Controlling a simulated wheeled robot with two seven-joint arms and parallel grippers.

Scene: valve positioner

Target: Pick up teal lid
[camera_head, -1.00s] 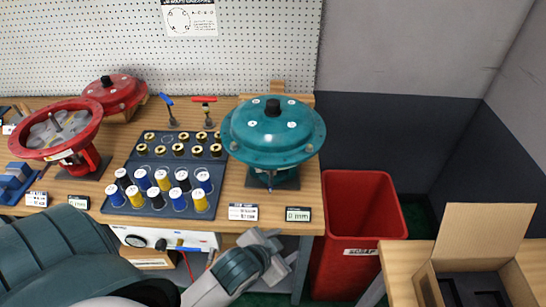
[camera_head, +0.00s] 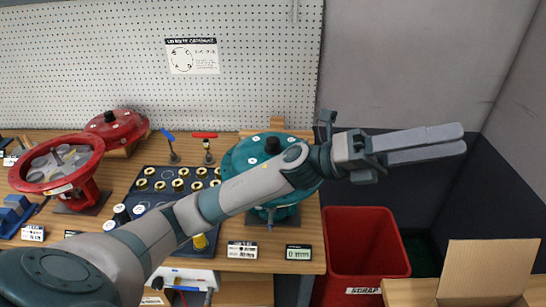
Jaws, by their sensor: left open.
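The teal lid (camera_head: 243,155) sits on top of the teal valve actuator (camera_head: 277,214) near the right end of the bench. It is round, with a dark knob at its centre and small white marks. My left arm crosses in front of it and hides much of its right and front part. My left gripper (camera_head: 461,140) is beyond the lid to the right, pointing right, with its long grey fingers open and nothing between them. It appears above the red bin and is apart from the lid. My right gripper is not in view.
A red open actuator (camera_head: 58,165) and a red lid (camera_head: 115,127) stand at the left. A dark tray (camera_head: 150,186) of brass fittings and coloured cylinders is partly behind my arm. A red scrap bin (camera_head: 362,250) and an open cardboard box (camera_head: 490,270) are at the right.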

